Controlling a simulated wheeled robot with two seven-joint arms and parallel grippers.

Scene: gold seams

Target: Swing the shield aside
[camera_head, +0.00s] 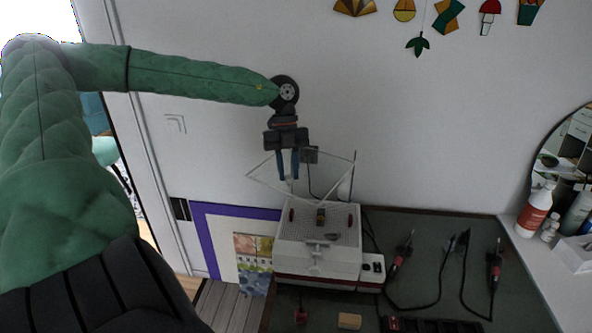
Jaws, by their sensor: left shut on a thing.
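The shield (328,180) looks like a clear panel with thin pale edges, tilted above the white glass grinder (318,262) on the dark bench. My left gripper (289,178) reaches in from the upper left and points down. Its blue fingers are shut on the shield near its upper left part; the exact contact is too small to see. The grinder has a pale grid top with a small grinding head (321,217) in the middle. My right gripper is not in view.
Soldering irons (401,254) with loose black cords lie on the bench (430,225) right of the grinder. Bottles (535,208) stand on a white ledge at the far right. A purple-edged board (204,240) leans left of the grinder. The wall is close behind.

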